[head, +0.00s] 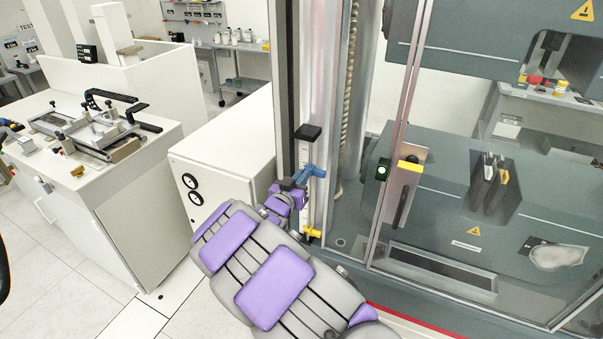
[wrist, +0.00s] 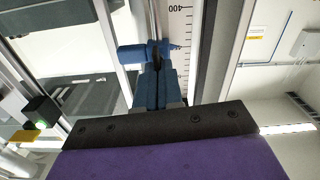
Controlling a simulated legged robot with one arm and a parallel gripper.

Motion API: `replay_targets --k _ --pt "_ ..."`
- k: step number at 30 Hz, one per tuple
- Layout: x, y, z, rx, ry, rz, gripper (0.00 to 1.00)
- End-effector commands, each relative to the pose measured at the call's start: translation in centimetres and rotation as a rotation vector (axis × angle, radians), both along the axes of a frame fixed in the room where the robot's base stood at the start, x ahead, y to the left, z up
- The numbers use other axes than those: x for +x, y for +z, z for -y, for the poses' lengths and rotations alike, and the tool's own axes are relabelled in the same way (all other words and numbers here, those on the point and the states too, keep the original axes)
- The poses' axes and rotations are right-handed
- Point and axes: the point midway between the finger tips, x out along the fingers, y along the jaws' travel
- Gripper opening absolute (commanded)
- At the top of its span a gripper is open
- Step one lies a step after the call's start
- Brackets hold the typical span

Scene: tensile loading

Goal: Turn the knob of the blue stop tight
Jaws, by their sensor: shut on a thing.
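The blue stop (head: 313,171) sits on an upright scale rail on the left side of the testing machine. In the wrist view the blue stop (wrist: 131,55) is beside the numbered scale, with a blue knob (wrist: 148,90) extending toward me. My gripper (head: 290,187) is at the knob side of the stop, and in the wrist view my gripper (wrist: 158,105) is shut on the knob. The dark gripper body hides the knob's near end and most of the fingers.
A white cabinet (head: 225,150) is close on the left.

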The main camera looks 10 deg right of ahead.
Motion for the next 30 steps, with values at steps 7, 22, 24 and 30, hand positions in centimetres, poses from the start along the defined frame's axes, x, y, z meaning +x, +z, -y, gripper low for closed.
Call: replay_targets --k 7,22,24,30 --pt "0.15 0.6 -0.43 -0.14 0.006 -0.109 0.0" --pt "0.41 0.29 -0.77 -0.506 0.006 -0.371 0.0" --pt "0.47 0.25 -0.8 -0.559 0.006 -0.408 0.0" --pt "0.62 0.04 -0.96 -0.714 0.005 -0.516 0.0"
